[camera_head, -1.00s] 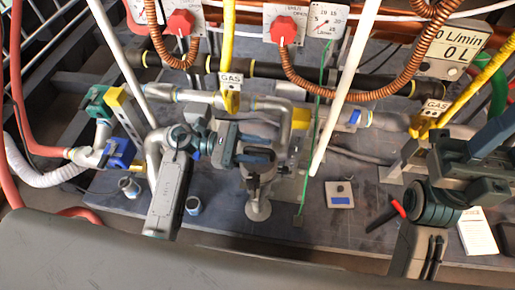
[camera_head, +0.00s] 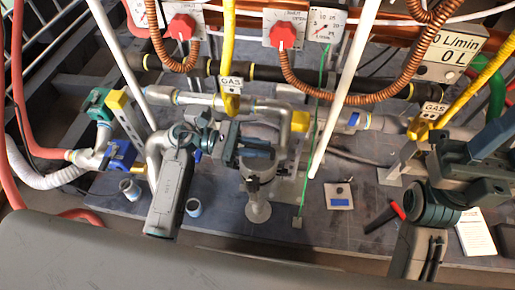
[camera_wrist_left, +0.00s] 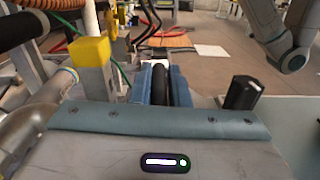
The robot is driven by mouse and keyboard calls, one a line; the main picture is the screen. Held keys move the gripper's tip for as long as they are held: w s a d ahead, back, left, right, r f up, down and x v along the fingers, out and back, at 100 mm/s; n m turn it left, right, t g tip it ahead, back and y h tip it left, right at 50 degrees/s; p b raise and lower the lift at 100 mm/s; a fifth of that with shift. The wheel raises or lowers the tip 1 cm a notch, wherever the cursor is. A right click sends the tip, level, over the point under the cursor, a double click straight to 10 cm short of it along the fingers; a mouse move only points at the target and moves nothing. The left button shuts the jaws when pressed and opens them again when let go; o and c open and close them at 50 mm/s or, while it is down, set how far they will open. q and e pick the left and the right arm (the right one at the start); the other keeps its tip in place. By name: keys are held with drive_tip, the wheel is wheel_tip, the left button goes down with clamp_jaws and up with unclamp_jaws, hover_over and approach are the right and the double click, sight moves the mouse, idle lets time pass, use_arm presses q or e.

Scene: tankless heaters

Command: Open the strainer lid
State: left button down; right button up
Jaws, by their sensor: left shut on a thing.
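The strainer (camera_head: 258,178) is a grey metal body at mid-view, standing above a round-footed grey support. My left gripper (camera_head: 262,153) is at its top, with its blue-grey fingers closed around the upper part. The left wrist view shows the two blue fingers (camera_wrist_left: 160,84) on either side of a dark rounded piece, which looks like the lid (camera_wrist_left: 158,86). The fingers hide most of the lid in the head view. I cannot tell whether it has lifted off its seat.
Grey pipes (camera_head: 195,98) and a yellow gas pipe (camera_head: 229,60) run close behind the left gripper. A white slanted pole (camera_head: 347,90) stands to its right.

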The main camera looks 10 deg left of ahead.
use_arm(q)
drive_tip(key=shift+w+r+n+p, duration=0.6)
drive_tip(key=shift+w+n, duration=0.3)
drive_tip(key=shift+n, duration=0.3)
drive_tip(key=shift+w+n, duration=0.7)
drive_tip(key=shift+n, duration=0.2)
drive_tip(key=shift+w+r, duration=0.1)
drive_tip(key=shift+w, duration=0.35)
drive_tip(key=c, duration=1.7)
unclamp_jaws()
drive_tip(key=shift+o, duration=1.3)
drive_tip(key=shift+w, duration=0.1)
drive_tip(key=shift+a, duration=0.15)
